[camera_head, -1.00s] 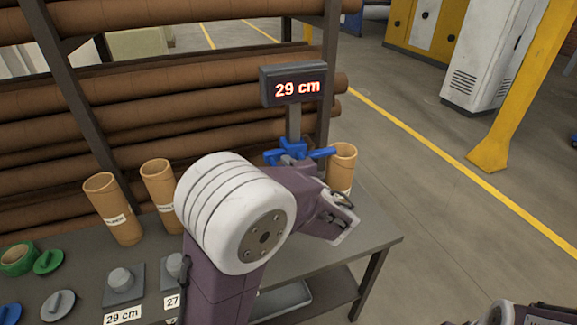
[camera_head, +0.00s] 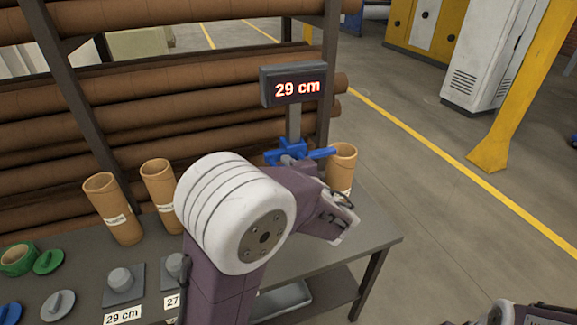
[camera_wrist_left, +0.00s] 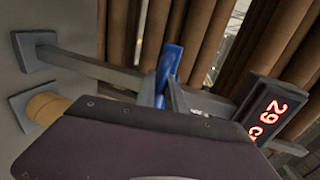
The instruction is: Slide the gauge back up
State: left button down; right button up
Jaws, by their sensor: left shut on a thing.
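The gauge is a grey post (camera_head: 293,122) with a dark display (camera_head: 293,86) reading 29 cm on top and a blue slider (camera_head: 287,149) low on the post. A blue bar reaches right from the slider, over or beside the top of a cardboard tube (camera_head: 342,163). My left gripper (camera_head: 294,161) is at the slider, its fingers partly hidden behind my arm. In the left wrist view the grey fingers (camera_wrist_left: 168,94) are shut on the blue slider (camera_wrist_left: 168,65); the post (camera_wrist_left: 95,69) runs sideways. My right gripper's fingers do not show; only part of my right arm shows bottom right.
Two labelled cardboard tubes (camera_head: 113,209) stand on the grey table (camera_head: 370,240) at left. A rack of brown rolls (camera_head: 190,135) stands behind. The floor right of the table is clear.

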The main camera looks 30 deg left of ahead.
pick_arm(q)
notch_tip(320, 180, up, 7)
jog(key=shift+r+p, duration=0.1)
jog(key=shift+p, duration=1.05)
jog(key=shift+r, duration=0.2)
jog(key=c, duration=1.4)
grip_release()
jog(key=shift+r, duration=0.1)
